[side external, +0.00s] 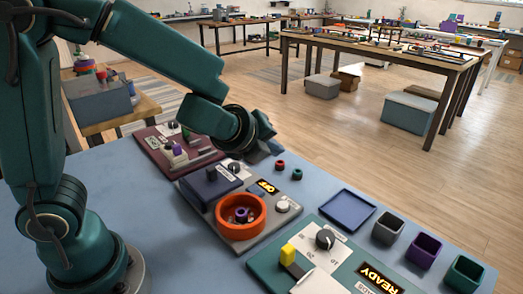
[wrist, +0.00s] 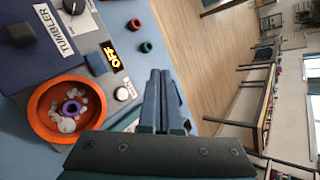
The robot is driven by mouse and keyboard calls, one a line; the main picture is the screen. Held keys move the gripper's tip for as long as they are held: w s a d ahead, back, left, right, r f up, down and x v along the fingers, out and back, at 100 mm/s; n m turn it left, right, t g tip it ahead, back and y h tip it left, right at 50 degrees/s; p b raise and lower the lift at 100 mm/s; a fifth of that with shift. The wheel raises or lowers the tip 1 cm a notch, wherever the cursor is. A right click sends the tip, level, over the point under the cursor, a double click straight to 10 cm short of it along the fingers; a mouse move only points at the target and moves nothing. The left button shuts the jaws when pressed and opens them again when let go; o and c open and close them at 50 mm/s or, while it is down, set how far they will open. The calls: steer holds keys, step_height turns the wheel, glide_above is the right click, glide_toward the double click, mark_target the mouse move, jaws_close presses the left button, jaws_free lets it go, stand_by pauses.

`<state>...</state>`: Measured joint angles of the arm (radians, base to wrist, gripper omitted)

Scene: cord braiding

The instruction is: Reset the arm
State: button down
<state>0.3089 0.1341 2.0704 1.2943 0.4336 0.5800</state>
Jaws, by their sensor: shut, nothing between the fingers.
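My gripper (wrist: 161,88) is shut and empty, its two fingers pressed together in the wrist view. In the side external view my gripper (side external: 262,153) is partly hidden behind my wrist, above the back edge of the blue table (side external: 190,240). Below and beside it is a grey tumbler station whose display (side external: 267,186) reads OFF. The orange bowl (side external: 241,215) on this station holds a purple ring (side external: 242,214) and some pale pieces. The bowl also shows at the left of the wrist view (wrist: 67,136).
A red ring (side external: 280,164) and a green ring (side external: 297,174) lie near the back edge. A maroon board (side external: 150,143) stands at left. A green panel (side external: 262,262) reading READY, a blue tray (side external: 347,209) and grey, purple (side external: 423,250) and green bins are at right.

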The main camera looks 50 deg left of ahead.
steer(key=s+a+r+n+g+y, duration=0.1)
steer(key=s+a+r+n, duration=0.25)
steer(key=n, duration=0.25)
steer(key=s+a+r+n+y, duration=0.1)
steer(key=s+a+r+n, duration=0.1)
steer(key=s+n, duration=0.3)
steer(key=s+d+f+n+g+h, duration=0.3)
steer(key=s+d+n, duration=0.3)
steer(key=s+n, duration=0.4)
steer(key=shift+s+d+f+n+h, duration=0.2)
steer(key=shift+s+n+h, duration=0.15)
steer(key=shift+n+h, duration=0.4)
